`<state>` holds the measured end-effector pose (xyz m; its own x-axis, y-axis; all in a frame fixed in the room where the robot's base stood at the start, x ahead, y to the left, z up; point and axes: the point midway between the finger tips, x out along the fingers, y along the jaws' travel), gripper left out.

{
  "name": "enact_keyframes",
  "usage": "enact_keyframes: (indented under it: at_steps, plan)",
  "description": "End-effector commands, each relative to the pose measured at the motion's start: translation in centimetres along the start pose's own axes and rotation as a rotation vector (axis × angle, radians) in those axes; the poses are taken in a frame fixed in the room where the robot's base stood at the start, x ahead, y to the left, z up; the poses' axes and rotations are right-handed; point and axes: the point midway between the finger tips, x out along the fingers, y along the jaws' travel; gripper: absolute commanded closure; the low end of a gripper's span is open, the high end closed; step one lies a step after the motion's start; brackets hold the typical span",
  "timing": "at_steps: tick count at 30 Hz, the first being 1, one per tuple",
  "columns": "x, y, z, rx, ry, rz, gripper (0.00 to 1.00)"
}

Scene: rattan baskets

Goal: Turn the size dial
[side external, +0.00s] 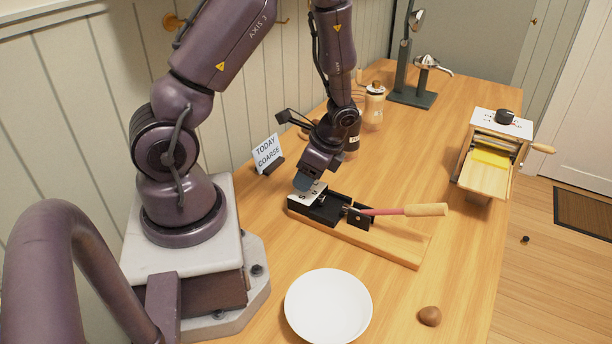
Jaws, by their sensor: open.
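A wooden board device (395,243) with a black metal body lies on the table. A white plate with letters, one of them an S (304,199), is at its left end. My gripper (306,184) is open, pointing down just above or at this plate. It hides part of the plate, and I cannot see a dial there or tell whether the fingers touch anything. A red rod with a wooden handle (426,210) sticks out to the right from the device. A card (266,153) reading "TODAY COARSE" stands behind it, to the left.
A white plate (328,306) and a brown lump (429,316) lie in front. At right is a wooden machine (480,177) with a yellow sheet and a black knob (505,116) on top. Jars (374,106) and a dark stand (411,97) are behind. The table's right edge is open.

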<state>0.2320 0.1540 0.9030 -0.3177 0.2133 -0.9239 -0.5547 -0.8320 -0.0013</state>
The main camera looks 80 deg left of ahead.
Motion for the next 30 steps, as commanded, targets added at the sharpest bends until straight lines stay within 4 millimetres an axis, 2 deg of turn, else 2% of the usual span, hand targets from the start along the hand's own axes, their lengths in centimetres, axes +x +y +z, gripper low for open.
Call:
enact_keyframes:
  at_steps: [3, 12, 13, 14, 19, 30]
  plan:
    - [0.88, 0.03, 0.03, 0.0, -0.001, 0.001, 0.45]
    - [1.11, 0.0, 0.01, 0.0, 0.001, -0.001, 0.45]
    - [1.1, 0.0, 0.01, 0.0, 0.001, -0.001, 0.48]
    - [1.1, 0.0, 0.01, 0.0, 0.001, -0.001, 0.54]
    - [1.08, 0.0, 0.0, 0.0, 0.001, -0.001, 0.94]
    - [1.08, -0.07, 0.04, -0.043, 0.0, 0.018, 0.95]
